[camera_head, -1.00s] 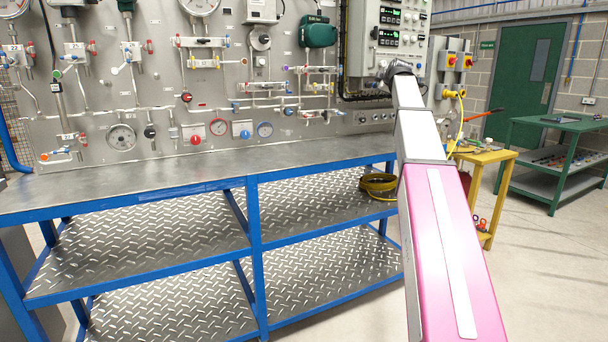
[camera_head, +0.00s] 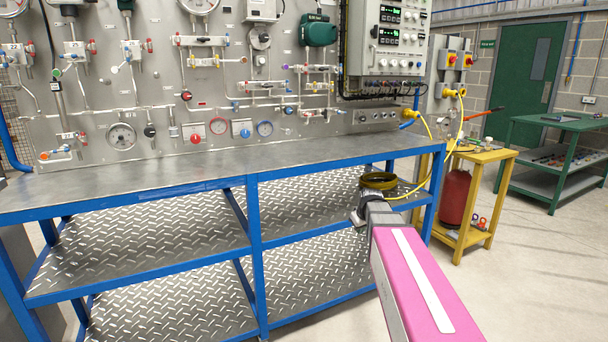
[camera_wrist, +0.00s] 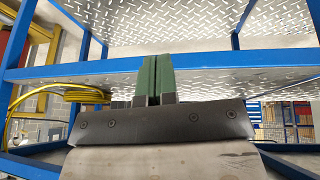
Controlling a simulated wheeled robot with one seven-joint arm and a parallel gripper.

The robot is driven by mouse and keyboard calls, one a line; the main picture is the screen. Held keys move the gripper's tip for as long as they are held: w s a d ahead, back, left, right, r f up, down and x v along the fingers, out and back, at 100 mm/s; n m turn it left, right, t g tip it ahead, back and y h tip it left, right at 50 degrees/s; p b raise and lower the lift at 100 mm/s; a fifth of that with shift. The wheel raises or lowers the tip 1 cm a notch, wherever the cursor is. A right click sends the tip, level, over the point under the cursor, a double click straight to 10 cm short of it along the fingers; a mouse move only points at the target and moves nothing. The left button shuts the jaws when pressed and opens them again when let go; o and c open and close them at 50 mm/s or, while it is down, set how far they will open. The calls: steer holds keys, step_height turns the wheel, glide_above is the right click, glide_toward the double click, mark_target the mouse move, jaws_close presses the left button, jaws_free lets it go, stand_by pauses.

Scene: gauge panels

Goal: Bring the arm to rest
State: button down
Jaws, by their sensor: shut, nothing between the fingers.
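My arm shows in the head view as a pink link reaching from the lower right toward the bench's right end. It is lowered in front of the blue-framed bench (camera_head: 290,155). My gripper (camera_wrist: 155,62) shows in the wrist view, its two green fingers together with nothing between them. In the head view the fingers cannot be made out. In the wrist view the fingers lie in front of the bench's blue frame and tread-plate shelf (camera_wrist: 190,25). I cannot tell whether they touch it.
A coiled yellow hose (camera_head: 379,181) lies on the bench shelf close to my arm's end. A yellow stand (camera_head: 485,157) with a red cylinder (camera_head: 455,196) is to the right. A gauge panel (camera_head: 150,70) rises behind the bench. Floor is open at lower right.

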steer(key=s+a+f+m+g, duration=0.1)
steer(key=s+f+m+g, duration=0.1)
steer(key=s+f, duration=0.5)
steer(key=s+a+f+m+g+h, duration=0.1)
steer(key=s+f+m+g, duration=0.2)
steer(key=s+f, duration=0.4)
steer(key=s, duration=0.7)
steer(key=shift+s+a+f, duration=0.25)
steer(key=shift+f, duration=0.15)
